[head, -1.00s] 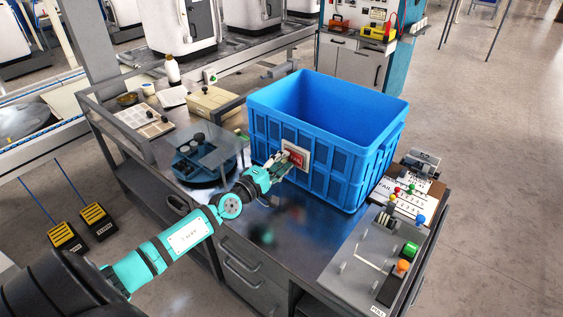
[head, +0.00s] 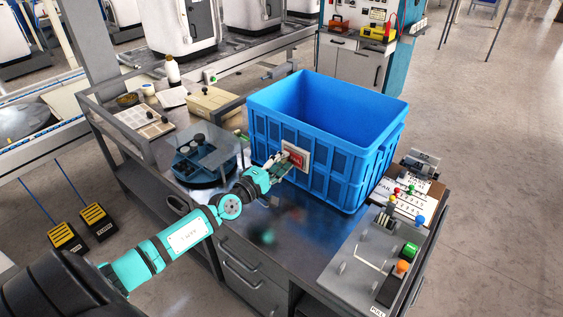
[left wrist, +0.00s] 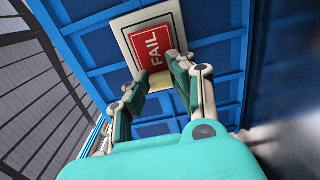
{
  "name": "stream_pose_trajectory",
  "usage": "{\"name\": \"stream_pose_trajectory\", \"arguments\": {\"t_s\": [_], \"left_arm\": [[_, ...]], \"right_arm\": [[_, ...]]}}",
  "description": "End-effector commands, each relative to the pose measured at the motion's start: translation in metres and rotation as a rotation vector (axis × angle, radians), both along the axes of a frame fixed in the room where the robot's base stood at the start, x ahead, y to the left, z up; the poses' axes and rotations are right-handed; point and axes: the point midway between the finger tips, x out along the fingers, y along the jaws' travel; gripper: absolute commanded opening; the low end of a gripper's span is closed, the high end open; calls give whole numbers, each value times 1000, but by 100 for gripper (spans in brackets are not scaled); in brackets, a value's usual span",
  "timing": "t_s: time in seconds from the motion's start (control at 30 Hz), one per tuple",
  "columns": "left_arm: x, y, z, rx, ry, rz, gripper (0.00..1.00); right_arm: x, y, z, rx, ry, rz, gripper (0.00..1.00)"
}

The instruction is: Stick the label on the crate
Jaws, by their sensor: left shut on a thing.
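A red label reading FAIL (head: 297,159) is at the cream panel on the front wall of the large blue crate (head: 345,181). In the left wrist view the label (left wrist: 153,46) lies over the cream panel (left wrist: 128,40), tilted in the picture. My left gripper (head: 283,164) is at the label's lower edge, close to the crate wall. In the left wrist view its fingers (left wrist: 157,78) are shut on the label's lower end, with a yellowish bit between them. Whether the label touches the panel all over cannot be told. My right gripper is not in view.
The crate stands on a dark metal workbench (head: 285,222). A round blue device (head: 200,165) stands left of it. A control panel (head: 372,262) with levers and coloured knobs is at the right, beside a card marked FAIL (head: 397,203). The bench is clear in front of the crate.

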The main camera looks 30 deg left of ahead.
Motion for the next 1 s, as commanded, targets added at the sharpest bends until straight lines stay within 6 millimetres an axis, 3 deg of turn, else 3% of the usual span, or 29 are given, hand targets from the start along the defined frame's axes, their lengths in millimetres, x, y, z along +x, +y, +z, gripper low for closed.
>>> {"name": "stream_pose_trajectory", "arguments": {"t_s": [1.0], "left_arm": [[6, 0, 0, 1, 0, 0, 7]], "right_arm": [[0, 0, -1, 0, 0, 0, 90]]}}
